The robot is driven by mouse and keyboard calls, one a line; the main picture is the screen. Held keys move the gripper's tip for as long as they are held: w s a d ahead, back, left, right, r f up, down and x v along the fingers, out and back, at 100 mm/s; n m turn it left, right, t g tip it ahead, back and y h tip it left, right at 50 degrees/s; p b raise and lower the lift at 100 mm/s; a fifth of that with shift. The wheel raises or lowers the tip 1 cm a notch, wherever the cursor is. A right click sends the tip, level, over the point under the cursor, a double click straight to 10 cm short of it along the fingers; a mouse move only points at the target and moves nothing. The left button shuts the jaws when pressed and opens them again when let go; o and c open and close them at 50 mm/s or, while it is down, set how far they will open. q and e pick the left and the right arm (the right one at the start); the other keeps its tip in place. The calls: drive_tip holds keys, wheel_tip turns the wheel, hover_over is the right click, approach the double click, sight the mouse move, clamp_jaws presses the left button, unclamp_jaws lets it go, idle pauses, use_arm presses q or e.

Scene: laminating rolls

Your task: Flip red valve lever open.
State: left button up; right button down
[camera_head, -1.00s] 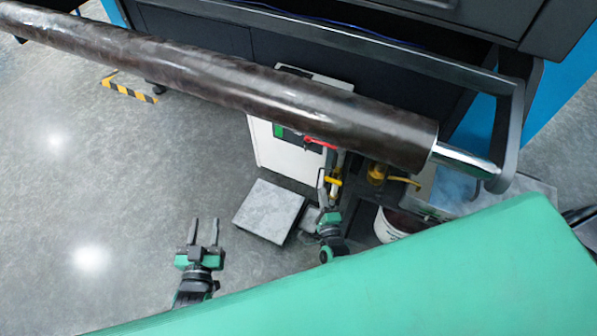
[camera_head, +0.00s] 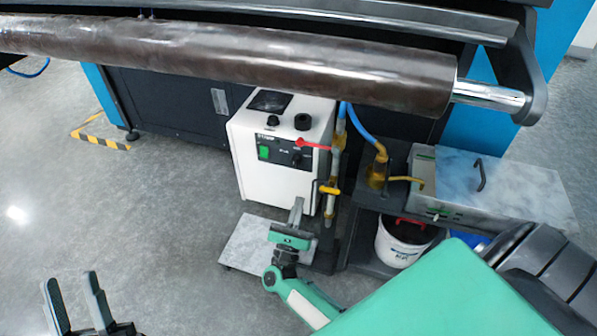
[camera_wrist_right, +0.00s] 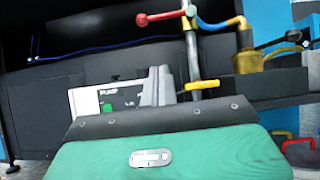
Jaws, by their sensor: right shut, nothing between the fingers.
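The red valve lever (camera_head: 316,146) sits at the top of a vertical pipe (camera_head: 331,208), right of a white pump box (camera_head: 282,170). It points left, roughly level, with a round knob at its end. It also shows in the right wrist view (camera_wrist_right: 165,16). A yellow handle (camera_head: 329,190) is lower on the same pipe. My right gripper (camera_head: 298,203) is shut and empty, in front of the box, below and apart from the red lever. Its fingers (camera_wrist_right: 158,72) also show in the right wrist view. My left gripper (camera_head: 70,282) is open and empty at the lower left.
A large dark roller (camera_head: 220,65) spans above the valve. A blue hose (camera_head: 361,124) and brass fitting (camera_head: 378,169) are right of the pipe. A white bucket (camera_head: 400,242) stands below a shelf. A grey slab (camera_head: 245,243) lies beneath my right gripper. The left floor is clear.

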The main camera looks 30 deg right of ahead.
use_arm(q)
drive_tip(key=shift+s+a+r, duration=0.1)
drive_tip(key=shift+s+r, duration=0.05)
drive_tip(key=shift+w+d+f+g+p, duration=0.15)
drive_tip(key=shift+w+d+f+g, duration=0.1)
drive_tip(key=shift+f+g, duration=0.25)
drive_tip(key=shift+w+d+f+g+p, duration=0.2)
drive_tip(key=shift+f+g, duration=0.1)
drive_tip(key=shift+f, duration=0.35)
drive_tip(key=shift+w+d+f+g+p, duration=0.15)
drive_tip(key=shift+w+f+g, duration=0.1)
drive_tip(key=shift+f+g, duration=0.25)
use_arm(e)
approach(317, 146)
drive_tip(key=w+d+r, duration=0.2)
drive_tip(key=w+d, duration=0.1)
drive_tip(key=w, duration=0.2)
drive_tip(key=shift+w+d, duration=0.15)
drive_tip(key=shift+d, duration=0.25)
use_arm(q)
drive_tip(key=shift+f, duration=0.1)
